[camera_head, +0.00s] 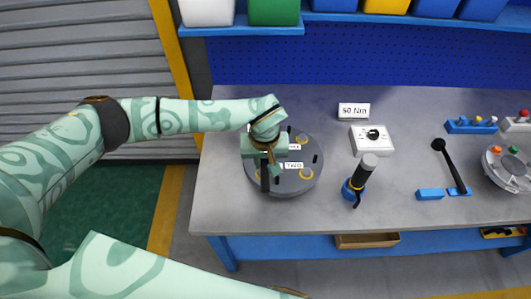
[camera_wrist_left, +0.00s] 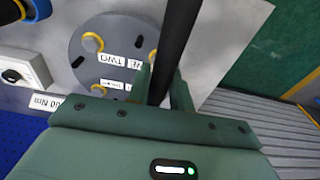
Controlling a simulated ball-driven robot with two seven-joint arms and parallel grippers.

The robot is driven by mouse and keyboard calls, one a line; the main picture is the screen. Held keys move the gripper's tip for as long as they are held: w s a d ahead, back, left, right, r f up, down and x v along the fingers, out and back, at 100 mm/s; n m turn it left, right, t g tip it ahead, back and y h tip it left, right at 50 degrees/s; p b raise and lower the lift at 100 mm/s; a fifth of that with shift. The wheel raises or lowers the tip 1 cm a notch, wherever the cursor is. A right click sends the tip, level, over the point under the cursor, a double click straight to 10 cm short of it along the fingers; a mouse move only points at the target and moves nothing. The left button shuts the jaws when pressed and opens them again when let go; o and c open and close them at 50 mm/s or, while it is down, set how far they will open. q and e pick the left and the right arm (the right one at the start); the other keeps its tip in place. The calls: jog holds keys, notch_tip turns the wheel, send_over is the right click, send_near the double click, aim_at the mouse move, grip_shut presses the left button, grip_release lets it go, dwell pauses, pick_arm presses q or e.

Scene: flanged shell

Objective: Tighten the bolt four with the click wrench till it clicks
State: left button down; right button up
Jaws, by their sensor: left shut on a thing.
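The flanged shell (camera_head: 312,184) is a grey disc on the bench with yellow-ringed bolts, black studs and white labels. A TWO label (camera_head: 293,166) is readable; no FOUR label can be read, so bolt four cannot be picked out. My left gripper (camera_head: 266,160) is over the shell's left part, shut on a black bar that looks like the click wrench (camera_head: 264,179). In the left wrist view the bar (camera_wrist_left: 178,45) runs up between the fingers, beside the shell (camera_wrist_left: 105,30). Its working end and any contact with a bolt are hidden. My right gripper is out of view.
A dial box (camera_head: 372,140) with a 50 Nm sign (camera_head: 354,110) stands right of the shell. A black-handled tool (camera_head: 359,182) stands nearby in a blue holder. Further right are a black rod (camera_head: 449,165), blue blocks (camera_head: 430,194) and a round fixture (camera_head: 510,168). The bench front is clear.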

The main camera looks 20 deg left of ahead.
pick_arm(q)
jog(key=shift+w+f, duration=0.1)
jog(key=shift+f, duration=0.05)
jog(key=shift+f+b, duration=0.5)
jog(key=shift+f, duration=0.1)
notch_tip(320, 180, down, 4)
jog(key=b, duration=0.2)
jog(key=shift+b, duration=0.35)
jog(key=shift+r+p, duration=0.1)
jog(key=shift+p, duration=0.2)
dwell(0.5)
jog(key=shift+f+b, duration=0.95)
jog(key=shift+f, duration=0.5)
jog(key=shift+a, duration=0.25)
